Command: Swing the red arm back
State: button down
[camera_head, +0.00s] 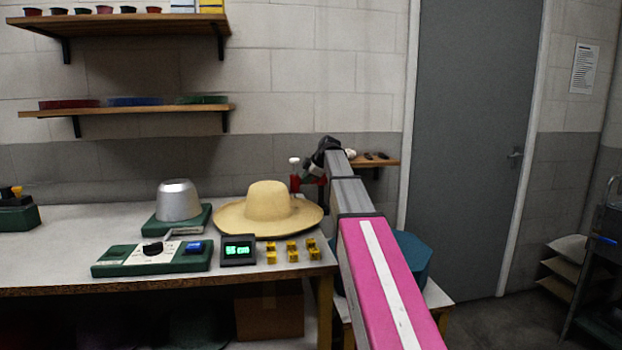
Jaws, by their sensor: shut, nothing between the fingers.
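A small red piece (295,183) stands behind the hat at the back right of the bench, with a white knob (294,160) above it. More red shows just right of it, partly hidden, and I cannot tell how far the red arm is swung. A straw hat (267,203) with a wide brim sits in front of it. My gripper (318,164) is a small dark shape at the far end of my arm, just right of the white knob. It is shut and empty. I cannot tell if it touches the red part.
A silver dome (175,201) on a green base stands left of the hat. A green control box (150,258), a small display (238,250) and several yellow blocks (292,250) line the bench front. A blue-green object (411,258) is partly behind my arm. Shelves hang above left.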

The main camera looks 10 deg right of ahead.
jog(key=shift+w+a, duration=0.1)
jog(key=shift+w, duration=0.5)
jog(key=shift+w, duration=0.1)
jog(key=w+m+h, duration=0.1)
jog(key=w+a+m+t, duration=0.1)
jog(key=m, duration=0.1)
jog(key=shift+w+h, duration=0.15)
jog(key=shift+h, duration=0.25)
jog(key=w+d+m+h, duration=0.2)
jog(key=w+m+h, duration=0.4)
jog(key=m, duration=0.4)
jog(key=shift+w+t, duration=0.4)
jog(key=shift+w, duration=0.55)
